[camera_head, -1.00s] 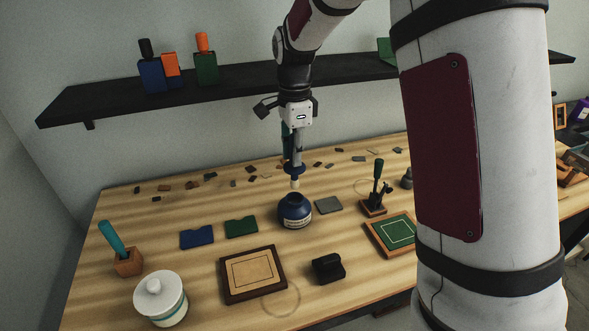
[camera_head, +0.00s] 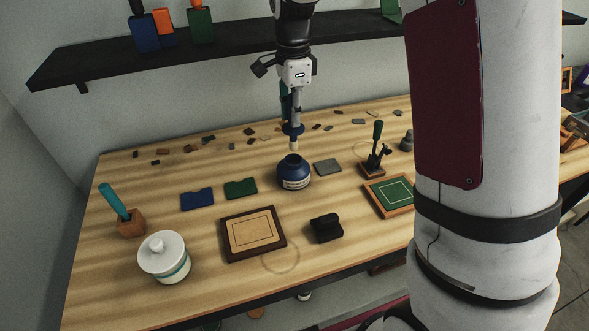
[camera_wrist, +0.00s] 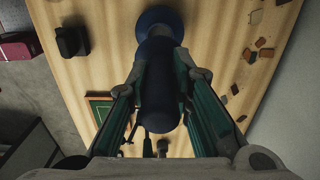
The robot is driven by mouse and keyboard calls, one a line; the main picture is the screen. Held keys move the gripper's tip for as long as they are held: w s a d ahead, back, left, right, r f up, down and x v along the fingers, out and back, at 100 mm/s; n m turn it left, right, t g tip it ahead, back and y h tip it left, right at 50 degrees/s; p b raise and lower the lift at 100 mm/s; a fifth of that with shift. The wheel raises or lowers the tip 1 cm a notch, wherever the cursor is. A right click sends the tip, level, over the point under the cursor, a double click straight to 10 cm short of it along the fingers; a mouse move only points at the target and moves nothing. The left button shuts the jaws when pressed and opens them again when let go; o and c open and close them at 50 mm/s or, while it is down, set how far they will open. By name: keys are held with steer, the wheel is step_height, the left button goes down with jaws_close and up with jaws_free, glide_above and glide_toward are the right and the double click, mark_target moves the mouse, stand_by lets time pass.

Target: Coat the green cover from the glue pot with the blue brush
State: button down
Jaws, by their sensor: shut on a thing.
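My gripper (camera_head: 291,97) is shut on the blue brush (camera_head: 293,129) and holds it upright with its pale tip down. The tip is just above or at the mouth of the dark blue glue pot (camera_head: 294,175); I cannot tell whether they touch. In the wrist view, my gripper (camera_wrist: 160,90) has its green-sided fingers on either side of the brush's dark blue handle (camera_wrist: 160,95). The green cover (camera_head: 241,188) lies flat on the table, left of the pot, beside a similar blue cover (camera_head: 197,199).
A framed wooden board (camera_head: 253,234) and black block (camera_head: 327,228) lie in front of the pot. A white lidded jar (camera_head: 164,258) and teal-handled holder (camera_head: 130,222) stand left. A green framed board (camera_head: 390,195) and green-handled tool (camera_head: 376,152) are right. Scraps lie behind.

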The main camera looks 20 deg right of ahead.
mark_target(293, 143)
steer(key=shift+f, duration=0.1)
steer(key=shift+f+b, duration=1.05)
steer(key=shift+f, duration=3.5)
steer(key=shift+w, duration=0.2)
steer(key=shift+w, duration=0.3)
steer(key=shift+s, duration=0.1)
steer(key=shift+s, duration=0.45)
steer(key=shift+w, duration=0.2)
